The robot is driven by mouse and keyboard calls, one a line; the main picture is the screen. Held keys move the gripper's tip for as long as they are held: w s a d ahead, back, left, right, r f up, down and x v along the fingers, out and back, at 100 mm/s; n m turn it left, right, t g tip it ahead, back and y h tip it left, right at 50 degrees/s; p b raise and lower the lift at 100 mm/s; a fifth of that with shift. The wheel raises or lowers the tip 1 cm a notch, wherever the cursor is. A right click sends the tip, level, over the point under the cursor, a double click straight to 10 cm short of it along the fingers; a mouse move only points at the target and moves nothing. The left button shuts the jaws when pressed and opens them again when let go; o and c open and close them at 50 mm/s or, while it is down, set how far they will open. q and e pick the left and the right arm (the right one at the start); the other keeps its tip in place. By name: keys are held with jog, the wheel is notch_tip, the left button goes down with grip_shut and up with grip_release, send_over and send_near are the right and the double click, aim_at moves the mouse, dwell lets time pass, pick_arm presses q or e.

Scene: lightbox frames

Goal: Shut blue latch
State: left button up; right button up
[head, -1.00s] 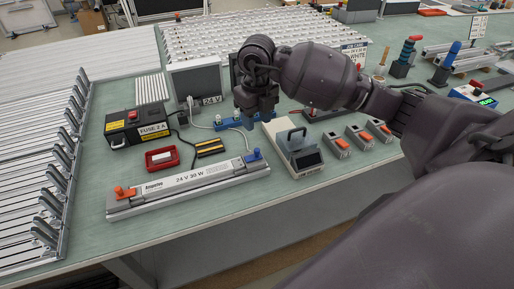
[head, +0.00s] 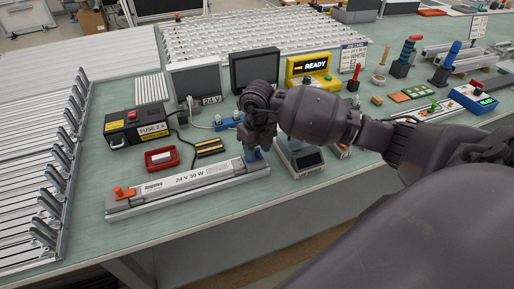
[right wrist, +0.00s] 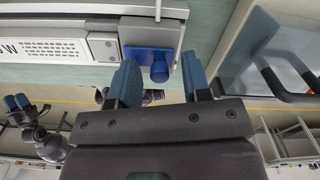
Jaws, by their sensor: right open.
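The long grey lightbox frame (head: 185,185), marked 24 V 30 W, lies at the front of the bench. An orange latch (head: 122,192) is at its left end. The blue latch (head: 254,155) is at its right end, partly hidden by my right gripper (head: 258,143) in the head view. In the right wrist view the blue latch (right wrist: 157,65) lies just beyond and between the two blue fingertips of the right gripper (right wrist: 160,80). That gripper is open and holds nothing. My left gripper (right wrist: 17,102) shows small at the left of the right wrist view; its opening is unclear.
A grey device with a handle (head: 303,160) stands close to the right of the frame. A red tray (head: 162,159), a black fuse box (head: 137,127) and a blue block (head: 227,122) stand behind it. The bench's front strip is clear.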

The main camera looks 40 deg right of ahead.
aim_at(247, 159)
grip_shut()
jog(key=shift+a, duration=0.1)
jog(key=shift+w+a, duration=0.2)
jog(key=shift+a, duration=0.45)
jog(key=shift+w+a, duration=0.15)
jog(key=shift+a, duration=0.5)
grip_release()
jog(key=shift+a, duration=0.15)
jog(key=shift+r, duration=0.1)
